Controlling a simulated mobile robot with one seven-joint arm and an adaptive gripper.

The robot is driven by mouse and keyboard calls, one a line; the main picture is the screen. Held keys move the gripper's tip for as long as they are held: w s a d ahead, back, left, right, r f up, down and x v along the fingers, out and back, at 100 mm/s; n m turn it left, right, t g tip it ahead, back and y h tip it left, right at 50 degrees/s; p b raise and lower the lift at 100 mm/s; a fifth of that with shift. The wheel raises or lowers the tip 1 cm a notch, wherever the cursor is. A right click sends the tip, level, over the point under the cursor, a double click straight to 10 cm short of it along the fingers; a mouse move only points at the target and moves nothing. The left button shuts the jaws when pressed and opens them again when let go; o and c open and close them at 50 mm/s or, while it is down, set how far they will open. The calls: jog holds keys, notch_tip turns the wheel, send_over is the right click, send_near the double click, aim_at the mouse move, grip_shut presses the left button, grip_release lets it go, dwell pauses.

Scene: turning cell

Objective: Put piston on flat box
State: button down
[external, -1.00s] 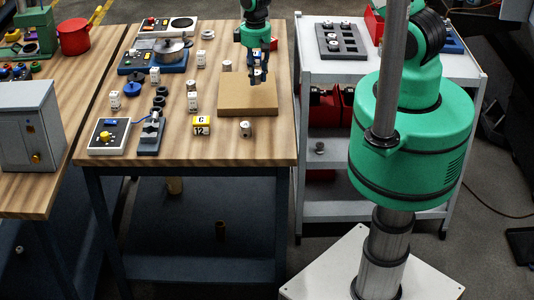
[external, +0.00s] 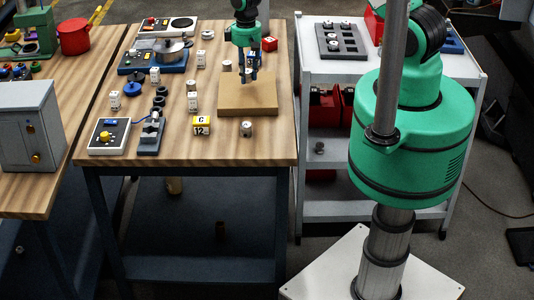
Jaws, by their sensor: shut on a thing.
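The flat box (external: 249,97) is a low tan block lying near the right edge of the wooden table. My gripper (external: 248,76) points down over the rear part of the box, with its fingers shut on a small light piece. It appears to be the piston, but the fingers hide most of it. I cannot tell from this view whether the piece touches the box top. A similar silver cylinder (external: 246,129) stands on the table in front of the box. Another (external: 227,66) stands behind its left rear corner.
A yellow-and-white block marked C 12 (external: 201,125) stands front left, and small white labelled blocks stand left of the box. A grey cart (external: 406,63) is to the right. The table's front right corner is clear.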

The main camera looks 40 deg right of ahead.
aim_at(246, 76)
jog(key=shift+f, duration=1.45)
jog(key=shift+f, duration=0.15)
jog(key=c, duration=1.4)
grip_release()
jog(key=shift+r, duration=6.15)
